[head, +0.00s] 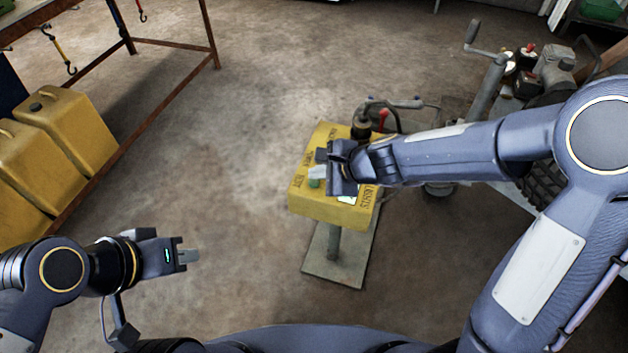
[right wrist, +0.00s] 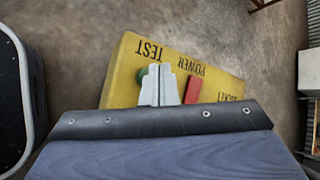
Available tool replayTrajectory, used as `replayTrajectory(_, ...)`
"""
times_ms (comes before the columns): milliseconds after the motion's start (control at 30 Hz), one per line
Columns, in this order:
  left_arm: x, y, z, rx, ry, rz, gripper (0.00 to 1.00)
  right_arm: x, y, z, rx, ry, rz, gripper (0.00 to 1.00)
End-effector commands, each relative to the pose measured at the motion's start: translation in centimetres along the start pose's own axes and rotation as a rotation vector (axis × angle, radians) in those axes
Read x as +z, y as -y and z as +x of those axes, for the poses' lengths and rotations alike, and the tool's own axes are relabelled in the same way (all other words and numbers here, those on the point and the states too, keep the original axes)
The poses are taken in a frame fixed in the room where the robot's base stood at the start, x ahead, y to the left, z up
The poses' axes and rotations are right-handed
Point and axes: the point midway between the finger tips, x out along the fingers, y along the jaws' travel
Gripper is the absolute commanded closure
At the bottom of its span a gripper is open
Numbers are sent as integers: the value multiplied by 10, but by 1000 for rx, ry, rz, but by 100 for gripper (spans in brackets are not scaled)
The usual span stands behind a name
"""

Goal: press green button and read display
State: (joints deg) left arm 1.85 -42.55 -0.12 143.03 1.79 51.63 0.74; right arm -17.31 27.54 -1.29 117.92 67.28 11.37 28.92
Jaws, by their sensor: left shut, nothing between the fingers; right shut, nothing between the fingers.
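The yellow test box (head: 325,209) stands on a post with a flat base plate in the middle of the head view. The green button (head: 314,183) shows on its top, and in the right wrist view it (right wrist: 141,76) is partly hidden behind my fingers. My right gripper (head: 318,172) is shut and empty, over the box close to the button; I cannot tell whether it touches. The pale display (head: 347,199) is mostly covered by my gripper. A red switch (right wrist: 193,89) sits beside the fingers. My left gripper (head: 188,257) is shut and empty over the floor at left.
Yellow jerrycans (head: 72,130) stand at the left under a rusty metal frame (head: 165,115). A machine with a crank handle (head: 486,52) is at the right behind my right arm. A dark connector with a cable (head: 361,125) is at the box's far edge. Floor left of the box is clear.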

Motion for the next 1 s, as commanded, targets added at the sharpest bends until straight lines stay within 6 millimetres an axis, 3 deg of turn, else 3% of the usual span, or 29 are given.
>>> replayTrajectory(1000,4,4,9,0,0,0,100,-5,-5,7,0,0,-1,100)
